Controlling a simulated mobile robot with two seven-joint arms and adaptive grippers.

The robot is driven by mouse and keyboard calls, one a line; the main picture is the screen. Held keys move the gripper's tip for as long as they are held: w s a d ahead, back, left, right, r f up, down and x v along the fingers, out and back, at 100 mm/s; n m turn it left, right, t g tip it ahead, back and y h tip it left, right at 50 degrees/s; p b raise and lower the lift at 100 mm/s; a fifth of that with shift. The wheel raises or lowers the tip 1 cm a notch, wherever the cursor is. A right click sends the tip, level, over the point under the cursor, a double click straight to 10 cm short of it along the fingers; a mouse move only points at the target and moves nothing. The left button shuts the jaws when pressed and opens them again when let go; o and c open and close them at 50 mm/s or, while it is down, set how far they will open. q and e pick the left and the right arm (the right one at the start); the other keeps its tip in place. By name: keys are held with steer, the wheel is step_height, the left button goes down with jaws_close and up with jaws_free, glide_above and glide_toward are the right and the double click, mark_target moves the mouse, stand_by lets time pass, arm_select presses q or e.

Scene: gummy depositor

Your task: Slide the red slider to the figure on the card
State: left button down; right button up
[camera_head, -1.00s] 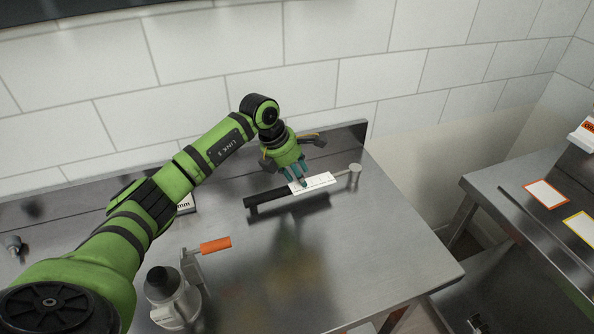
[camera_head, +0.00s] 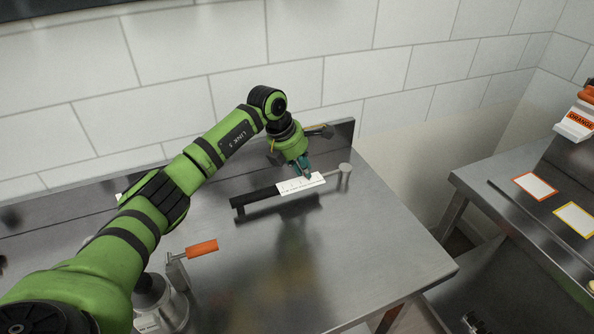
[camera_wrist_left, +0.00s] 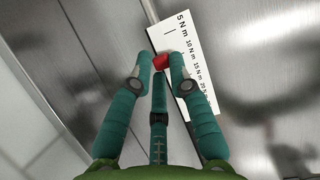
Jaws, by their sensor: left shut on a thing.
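The black bar tool (camera_head: 262,197) lies along the steel table, with a white scale plate (camera_head: 290,187) and a round grey end at right. My left gripper (camera_head: 307,174) is over the plate's right part. In the left wrist view, its fingers (camera_wrist_left: 160,66) are shut on the small red slider (camera_wrist_left: 161,61) at the edge of the scale plate (camera_wrist_left: 177,33). The plate reads 5, 10, 15 and 20 N m; the slider looks roughly level with 10 N m. The slider is hidden in the head view. The card's figure cannot be read; my arm covers that area.
A grey device (camera_head: 158,298) with an orange-handled crank (camera_head: 202,247) stands at the front left of the table. The table (camera_head: 370,245) is clear at right. A second steel table at right holds an orange-framed card (camera_head: 535,186) and a yellow-framed card (camera_head: 575,218).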

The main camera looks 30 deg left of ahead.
arm_select(q)
steer(key=shift+s+a, duration=0.1)
steer(key=c, duration=1.2)
jaws_free()
steer(key=shift+c, duration=0.2)
steer(key=shift+r, duration=0.15)
steer(key=v, duration=1.1)
steer(key=shift+r, duration=0.3)
